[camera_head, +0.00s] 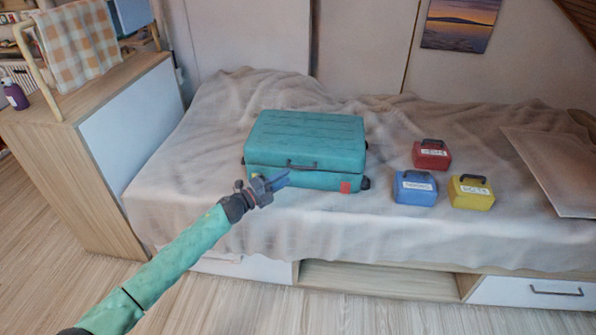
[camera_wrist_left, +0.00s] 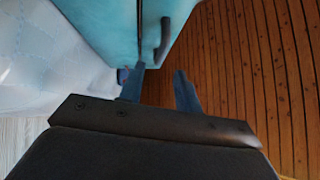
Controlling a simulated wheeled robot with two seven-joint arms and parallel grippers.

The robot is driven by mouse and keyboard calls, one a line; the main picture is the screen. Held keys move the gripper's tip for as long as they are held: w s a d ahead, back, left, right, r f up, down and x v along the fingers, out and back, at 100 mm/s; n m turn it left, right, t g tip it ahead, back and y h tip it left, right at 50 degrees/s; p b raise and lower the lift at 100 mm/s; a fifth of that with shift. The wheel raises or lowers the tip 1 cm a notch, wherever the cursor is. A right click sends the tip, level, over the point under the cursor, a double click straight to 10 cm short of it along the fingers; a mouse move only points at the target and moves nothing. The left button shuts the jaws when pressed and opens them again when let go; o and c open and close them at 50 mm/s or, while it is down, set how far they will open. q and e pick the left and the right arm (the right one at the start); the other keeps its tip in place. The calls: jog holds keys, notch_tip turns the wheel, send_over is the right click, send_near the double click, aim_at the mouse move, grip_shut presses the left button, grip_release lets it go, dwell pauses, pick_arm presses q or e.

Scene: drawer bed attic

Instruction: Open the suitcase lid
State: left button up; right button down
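The teal suitcase (camera_head: 305,145) lies flat on the bed with its lid down. Its dark handle (camera_head: 302,164) is on the front side, and a small red patch shows at the lower right front. In the left wrist view the suitcase (camera_wrist_left: 105,25) fills the top, with its handle (camera_wrist_left: 163,40) and a dark seam line. My left gripper (camera_head: 281,181) is at the suitcase's front, left of and below the handle. In the left wrist view its two fingers (camera_wrist_left: 160,88) are apart with nothing between them. One fingertip is close to the seam; I cannot tell whether it touches. My right gripper is not in view.
Red (camera_head: 431,155), blue (camera_head: 415,188) and yellow (camera_head: 470,193) small cases stand on the bed right of the suitcase. A flat pale panel (camera_head: 555,165) lies at the far right. A wooden cabinet (camera_head: 95,150) stands at the left. Bare blanket lies around the suitcase.

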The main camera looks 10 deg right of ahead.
pick_arm(q)
jog(key=x, duration=0.6)
jog(key=shift+d, duration=0.25)
jog(key=shift+w+r, duration=0.1)
grip_shut()
